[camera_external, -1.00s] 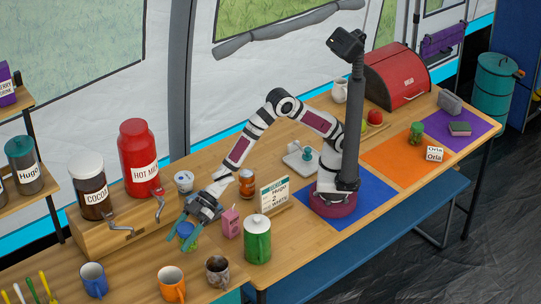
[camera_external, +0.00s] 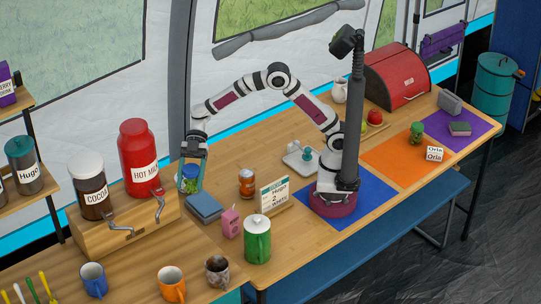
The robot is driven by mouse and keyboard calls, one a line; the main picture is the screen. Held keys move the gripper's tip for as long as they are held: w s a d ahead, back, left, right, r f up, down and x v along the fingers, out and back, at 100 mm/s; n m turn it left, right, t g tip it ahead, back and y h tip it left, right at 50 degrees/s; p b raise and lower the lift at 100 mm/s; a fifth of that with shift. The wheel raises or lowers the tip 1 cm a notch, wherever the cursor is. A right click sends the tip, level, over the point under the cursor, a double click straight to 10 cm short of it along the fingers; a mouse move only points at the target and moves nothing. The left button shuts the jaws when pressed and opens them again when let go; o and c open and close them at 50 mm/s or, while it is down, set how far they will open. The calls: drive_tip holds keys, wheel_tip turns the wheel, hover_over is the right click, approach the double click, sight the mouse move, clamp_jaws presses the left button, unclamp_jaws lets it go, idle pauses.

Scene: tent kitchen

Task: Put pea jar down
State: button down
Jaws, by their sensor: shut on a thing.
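The pea jar (camera_external: 189,186), a small jar with green in it and blue near its top, is between the fingers of my gripper (camera_external: 191,175). My gripper points down and is shut on it, beside the right end of the wooden stand. The fingers cover part of the jar. The jar appears raised above the table, behind and left of a flat blue-grey block (camera_external: 205,207); I cannot tell its exact height.
The wooden stand (camera_external: 125,232) holds a cocoa jar (camera_external: 91,185) and a red hot-milk jar (camera_external: 139,160). An orange-labelled jar (camera_external: 247,183), pink carton (camera_external: 231,222), name card (camera_external: 274,195) and green canister (camera_external: 257,240) stand to the right. Mugs stand in front.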

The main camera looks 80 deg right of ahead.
drive_tip(key=w+d+f+m+t+h, duration=0.1)
drive_tip(key=d+f+m+t, duration=0.2)
drive_tip(key=d, duration=1.1)
drive_tip(key=d+f+m+t+h, duration=0.1)
drive_tip(key=d+f+m+t, duration=0.2)
drive_tip(key=d, duration=1.1)
drive_tip(key=s+d+f+m+t+h, duration=0.25)
drive_tip(key=s+d, duration=0.25)
drive_tip(key=d, duration=0.5)
drive_tip(key=s+d+f+m+t+h, duration=0.1)
drive_tip(key=s+d+m+t, duration=0.3)
drive_tip(key=d, duration=0.6)
drive_tip(key=shift+w+a+f+n+g+h, duration=0.15)
drive_tip(key=shift+w+a+f+g, duration=0.25)
drive_tip(key=shift+w+a+f, duration=1.15)
drive_tip(key=shift+w+a+f+n+g, duration=0.15)
drive_tip(key=shift+w+a+f+g, duration=0.2)
drive_tip(key=shift+w+a+f, duration=1.25)
drive_tip(key=shift+w+a+f+n+g+h, duration=0.15)
drive_tip(key=shift+w+a+f+g, duration=0.5)
drive_tip(key=shift+f, duration=1.8)
drive_tip(key=shift+w+d+t, duration=0.15)
drive_tip(key=shift+t, duration=0.1)
drive_tip(key=shift+c, duration=0.4)
unclamp_jaws()
drive_tip(key=shift+f, duration=0.1)
